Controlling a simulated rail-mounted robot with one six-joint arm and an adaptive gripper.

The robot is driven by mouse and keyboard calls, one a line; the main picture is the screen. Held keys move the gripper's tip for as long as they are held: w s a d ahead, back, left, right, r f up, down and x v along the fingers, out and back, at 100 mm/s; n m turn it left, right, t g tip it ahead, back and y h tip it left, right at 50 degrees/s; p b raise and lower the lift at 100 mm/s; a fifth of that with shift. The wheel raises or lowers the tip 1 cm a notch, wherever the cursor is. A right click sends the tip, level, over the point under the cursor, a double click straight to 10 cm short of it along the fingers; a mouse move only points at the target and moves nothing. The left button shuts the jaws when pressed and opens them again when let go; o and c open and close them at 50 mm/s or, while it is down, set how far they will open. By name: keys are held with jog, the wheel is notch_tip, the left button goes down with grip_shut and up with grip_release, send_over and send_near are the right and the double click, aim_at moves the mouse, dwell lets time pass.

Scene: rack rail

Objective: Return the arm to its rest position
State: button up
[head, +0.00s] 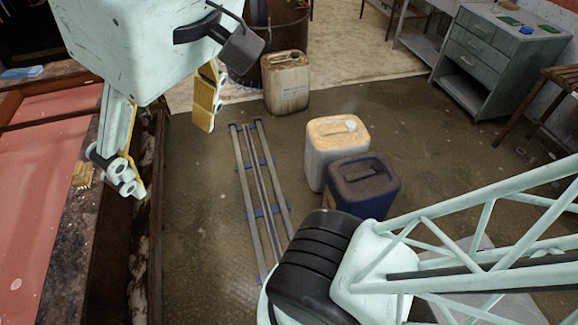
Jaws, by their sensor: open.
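My gripper (172,148) hangs from the pale block at the upper left. Its two fingers are spread wide apart and nothing shows between them. The left finger is near the edge of the red-topped bench, and the right one, with a yellow pad, is over the floor. My arm's lattice link and black joint fill the lower right. How the arm joins up between these parts is out of frame.
A red-topped bench (38,180) runs along the left. A rail track (258,190) lies on the floor. A beige canister (285,84), a white canister (322,172) and a dark blue canister (362,206) stand right of it. A grey drawer cabinet (482,57) is at the upper right.

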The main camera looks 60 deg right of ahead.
notch_tip(320, 180, down, 11)
jog(key=b, duration=1)
jog(key=shift+s, duration=0.2)
dwell(0.6)
